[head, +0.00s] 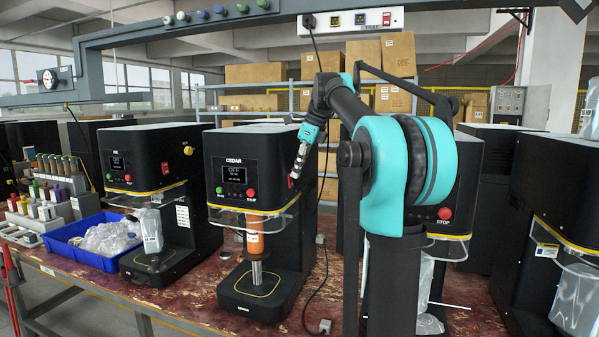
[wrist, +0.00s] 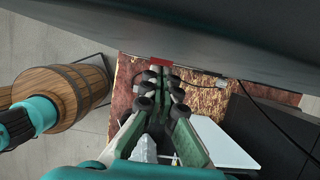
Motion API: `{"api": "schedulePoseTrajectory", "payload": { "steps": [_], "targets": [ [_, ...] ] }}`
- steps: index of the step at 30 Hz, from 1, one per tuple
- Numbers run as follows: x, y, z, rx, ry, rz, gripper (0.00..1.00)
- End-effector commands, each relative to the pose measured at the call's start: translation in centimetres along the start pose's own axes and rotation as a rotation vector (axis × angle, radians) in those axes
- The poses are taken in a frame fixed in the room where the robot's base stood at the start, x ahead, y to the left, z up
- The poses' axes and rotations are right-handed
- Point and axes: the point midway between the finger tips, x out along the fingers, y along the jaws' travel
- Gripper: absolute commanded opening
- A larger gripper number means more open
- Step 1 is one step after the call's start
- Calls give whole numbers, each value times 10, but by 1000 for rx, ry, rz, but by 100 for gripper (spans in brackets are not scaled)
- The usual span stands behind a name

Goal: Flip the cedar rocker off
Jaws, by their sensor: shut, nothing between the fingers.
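The black seamer labelled CEDAR (head: 232,159) stands on the bench in the head view, left of my arm. Its small screen (head: 234,174) appears to read OFF. A small red part, seemingly the rocker (head: 291,182), shows on the machine's right side, right by my fingertips; its tilt is too small to tell. My gripper (head: 295,176) is shut and empty, pointing down at that side. In the wrist view my gripper (wrist: 162,76) has its fingertips together close to the dark machine side (wrist: 210,35). A small red patch shows just beyond the tips; I cannot tell whether they touch it.
Another seamer (head: 150,165) stands to the left, with a blue bin (head: 70,250) of bagged parts. A black cable (head: 325,270) runs along the bench right of the CEDAR machine. A wooden barrel (wrist: 65,90) stands at left in the wrist view.

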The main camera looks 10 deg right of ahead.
Motion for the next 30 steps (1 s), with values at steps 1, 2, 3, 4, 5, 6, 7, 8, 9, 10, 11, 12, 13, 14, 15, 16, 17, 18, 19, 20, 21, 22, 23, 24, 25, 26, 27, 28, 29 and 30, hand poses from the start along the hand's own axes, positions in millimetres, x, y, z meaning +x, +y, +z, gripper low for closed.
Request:
{"api": "schedulePoseTrajectory", "payload": {
  "steps": [1,2,3,4,5,6,7,8,9,10,11,12,13,14,15,16,17,18,19,20,21,22,23,24,25,26,27,28,29,30],
  "targets": [
    [0,0,0,0,-1,0,0],
    [0,0,0,0,-1,0,0],
    [0,0,0,0,-1,0,0],
    [0,0,0,0,-1,0,0],
    [0,0,0,0,-1,0,0],
    [0,0,0,0,-1,0,0],
    [-1,0,1,0,-1,0,0],
    [-2,0,1,0,-1,0,0],
    [-3,0,1,0,-1,0,0],
    [-4,0,2,0,-1,0,0],
    [-5,0,2,0,-1,0,0],
    [-7,0,3,0,-1,0,0],
    [-8,0,3,0,-1,0,0],
    [-9,0,4,0,-1,0,0],
    [-11,0,4,0,-1,0,0],
    [-12,0,5,0,-1,0,0],
    [-13,0,5,0,-1,0,0],
    [-14,0,6,0,-1,0,0],
    [-15,0,6,0,0,0,0],
    [-15,0,6,0,0,0,0],
    [-15,0,6,0,0,0,0],
    [-15,0,6,0,0,0,0],
    [-15,0,6,0,0,0,0],
    [-15,0,6,0,0,0,0],
    [-15,0,6,0,0,0,0],
    [-15,0,6,0,0,0,0],
    [-15,0,6,0,0,0,0],
    [-15,0,5,0,0,0,0],
    [-15,0,5,0,0,0,0],
    [-16,-1,4,0,0,0,0]
  ]
}}
